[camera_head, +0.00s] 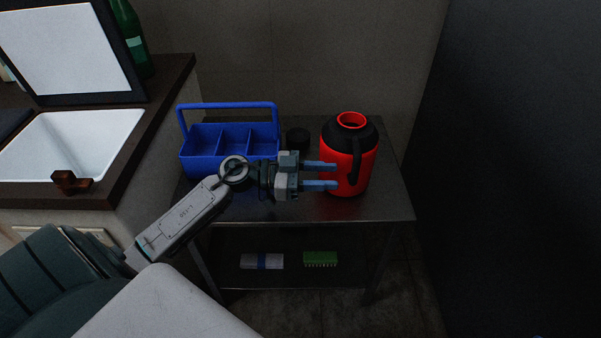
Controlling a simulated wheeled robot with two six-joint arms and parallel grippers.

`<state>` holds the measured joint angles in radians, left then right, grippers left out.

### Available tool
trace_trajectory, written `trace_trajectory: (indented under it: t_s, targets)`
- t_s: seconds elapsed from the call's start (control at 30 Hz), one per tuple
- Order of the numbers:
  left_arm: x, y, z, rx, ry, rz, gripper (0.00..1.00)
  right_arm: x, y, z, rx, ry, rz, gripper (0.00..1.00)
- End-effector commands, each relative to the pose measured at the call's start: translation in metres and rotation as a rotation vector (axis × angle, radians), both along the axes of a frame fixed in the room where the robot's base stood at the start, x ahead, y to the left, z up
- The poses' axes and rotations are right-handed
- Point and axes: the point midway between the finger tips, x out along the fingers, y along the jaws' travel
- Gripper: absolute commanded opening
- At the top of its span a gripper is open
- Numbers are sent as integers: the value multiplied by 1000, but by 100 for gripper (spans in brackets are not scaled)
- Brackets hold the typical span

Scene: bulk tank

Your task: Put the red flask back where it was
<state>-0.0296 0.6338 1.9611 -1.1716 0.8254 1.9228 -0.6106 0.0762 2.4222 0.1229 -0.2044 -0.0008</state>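The red flask (363,166) stands upright on the right part of a dark metal table (300,207). It has a black collar, a black handle facing the front and an open red-rimmed mouth. My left gripper (335,175) comes in from the left with two blue fingers apart, their tips at the flask's left side. The fingers overlap the flask's edge in view; I cannot tell whether they touch it. Nothing is held between them. My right gripper is out of view.
A blue caddy (201,164) with compartments and a handle stands left on the table. A small black round thing (297,138) sits behind my gripper. The lower shelf holds a green brush (320,258) and a pale block (262,261). A counter with a white sink (95,130) is left; a dark wall is right.

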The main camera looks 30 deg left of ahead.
Motion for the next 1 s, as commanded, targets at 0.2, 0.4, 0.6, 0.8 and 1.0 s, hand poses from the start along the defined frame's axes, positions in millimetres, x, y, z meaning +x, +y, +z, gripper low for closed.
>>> trace_trajectory:
  t_s: [0.2, 0.4, 0.6, 0.8, 1.0]
  targets:
    - [-17, 27, -1, 5, 4, 0, 37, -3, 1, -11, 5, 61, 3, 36]
    - [-26, 43, 0, 2, 2, 0, 37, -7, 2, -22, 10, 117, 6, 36]
    - [-29, 48, 0, -1, 1, 1, 37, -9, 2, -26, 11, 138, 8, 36]
    - [-29, 48, 0, 0, 0, 1, 37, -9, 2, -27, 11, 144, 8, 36]
    - [-30, 46, 0, -9, -8, 7, 37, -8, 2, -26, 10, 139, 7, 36]
